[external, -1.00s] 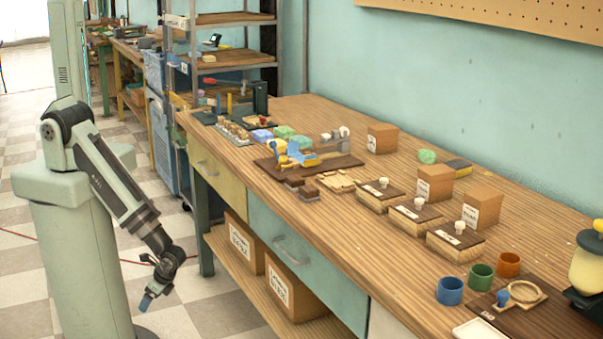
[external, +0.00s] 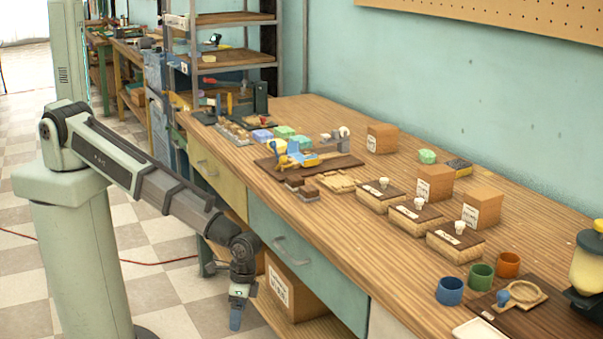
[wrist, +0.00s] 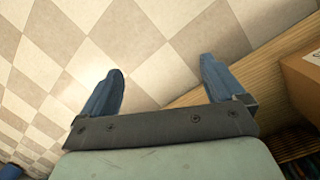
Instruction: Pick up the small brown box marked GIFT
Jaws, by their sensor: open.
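Several brown boxes with white labels are in the external view, and the print is too small to tell which is marked GIFT. One brown box (external: 390,140) stands alone at the back of the bench. A second brown box (external: 440,179) and a third brown box (external: 488,205) stand further right, behind the low wooden boxes. A larger labelled box (external: 305,295) sits on the shelf under the bench. My gripper (external: 236,318) hangs low in front of the bench, below its top. In the wrist view my gripper (wrist: 161,67) is open and empty over the floor.
The wooden bench top (external: 350,235) has a clear front strip. Low dark-topped boxes (external: 455,246), cups (external: 480,277) and a dark soap board (external: 335,163) stand on it. The blue drawer front (external: 320,275) is beside my gripper. A box edge (wrist: 305,75) shows at right in the wrist view.

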